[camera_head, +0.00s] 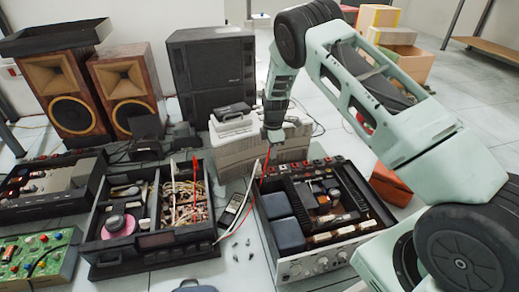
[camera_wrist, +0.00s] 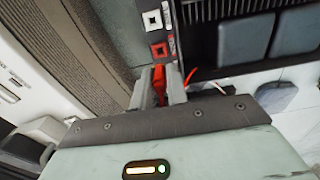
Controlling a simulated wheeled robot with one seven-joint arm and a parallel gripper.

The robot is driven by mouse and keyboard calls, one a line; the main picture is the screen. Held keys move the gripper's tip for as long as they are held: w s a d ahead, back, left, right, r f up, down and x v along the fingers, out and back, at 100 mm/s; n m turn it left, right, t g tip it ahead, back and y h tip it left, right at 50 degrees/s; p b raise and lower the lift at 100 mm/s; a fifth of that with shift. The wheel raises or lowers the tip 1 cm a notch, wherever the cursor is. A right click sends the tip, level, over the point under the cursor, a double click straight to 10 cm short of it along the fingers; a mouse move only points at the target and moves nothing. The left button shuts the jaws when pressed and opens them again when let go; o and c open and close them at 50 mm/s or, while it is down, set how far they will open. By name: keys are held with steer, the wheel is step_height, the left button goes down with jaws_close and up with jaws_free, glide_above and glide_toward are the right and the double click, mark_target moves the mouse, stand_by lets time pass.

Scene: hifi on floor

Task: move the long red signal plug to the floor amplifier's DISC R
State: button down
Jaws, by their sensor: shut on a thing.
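The open floor amplifier (camera_head: 297,268) stands right of centre in the head view. A row of small red and dark sockets runs along its back edge. My gripper (camera_head: 275,134) points down just behind the amplifier's back left corner. In the wrist view my gripper (camera_wrist: 160,88) is shut on a red plug (camera_wrist: 159,78), which shows between the two fingers. Just beyond it lie a red-framed socket (camera_wrist: 158,49) and a white-framed socket (camera_wrist: 152,20). The plug's tip is hidden, and I cannot tell whether it touches a socket. The socket labels are too small to read.
A box of cables (camera_head: 150,243) stands left of the amplifier, with small loose pieces (camera_head: 237,250) on the floor between. A pale stack of equipment (camera_head: 262,150) is close behind my gripper. Speakers (camera_head: 128,85) stand at the back left. An orange box (camera_head: 390,184) is right of the amplifier.

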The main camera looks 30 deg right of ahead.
steer(key=shift+a+f+b, duration=0.15)
steer(key=shift+f+b, duration=0.5)
steer(key=shift+f, duration=0.1)
step_height(320, 180, down, 3)
steer(key=b, duration=0.3)
steer(key=shift+f, duration=0.2)
steer(key=shift+p, duration=0.35)
steer(key=shift+f, duration=0.75)
stand_by(1.4)
steer(key=shift+f+p, duration=0.2)
steer(key=shift+p, duration=0.25)
stand_by(3.0)
steer(key=c, duration=1.3)
jaws_free()
